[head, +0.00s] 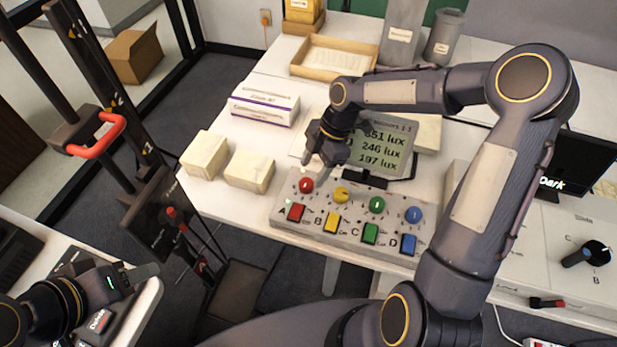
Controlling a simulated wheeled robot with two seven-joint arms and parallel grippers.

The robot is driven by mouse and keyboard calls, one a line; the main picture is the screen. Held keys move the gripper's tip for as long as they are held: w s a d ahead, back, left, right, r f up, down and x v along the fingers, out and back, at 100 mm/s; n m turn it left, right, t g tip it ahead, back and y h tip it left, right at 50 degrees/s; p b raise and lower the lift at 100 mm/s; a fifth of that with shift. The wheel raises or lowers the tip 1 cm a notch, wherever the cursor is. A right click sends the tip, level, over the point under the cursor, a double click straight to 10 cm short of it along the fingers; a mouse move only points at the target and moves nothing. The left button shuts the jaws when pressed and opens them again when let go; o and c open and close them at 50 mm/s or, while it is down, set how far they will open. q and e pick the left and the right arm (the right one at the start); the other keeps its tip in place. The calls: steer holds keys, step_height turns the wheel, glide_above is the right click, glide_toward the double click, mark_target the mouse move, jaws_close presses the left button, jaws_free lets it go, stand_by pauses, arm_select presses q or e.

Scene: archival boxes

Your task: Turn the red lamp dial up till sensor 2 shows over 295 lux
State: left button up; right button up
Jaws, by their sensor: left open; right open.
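The red dial (306,185) is at the left end of the knob row on the grey control panel (286,222). My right gripper (317,162) is open, fingers down, just above and behind the red dial; I cannot tell whether it touches it. The sensor display (383,148) stands behind the panel, partly covered by my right gripper. Its rows read about 351, 246 and 197 lux from top to bottom; the first digit of the top row is partly hidden. My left gripper (140,275) is at the lower left, away from the panel, open with nothing visible in it.
Yellow (341,195), green (377,204) and blue (413,214) dials continue the row, with coloured buttons in front. Cream boxes (249,171) and a white-purple box (265,104) stand left of the display. A cart with a red handle (98,137) stands left of the table.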

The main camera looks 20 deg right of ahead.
mark_target(307, 182)
steer(key=shift+x, duration=2)
steer(key=c, duration=1)
steer(key=shift+s+f+m+t+b, duration=0.15)
steer(key=shift+m+t+b, duration=0.45)
steer(key=shift+m+b, duration=0.8)
steer(key=shift+m+t+b, duration=0.9)
steer(key=shift+m+b, duration=0.65)
steer(key=shift+m, duration=0.85)
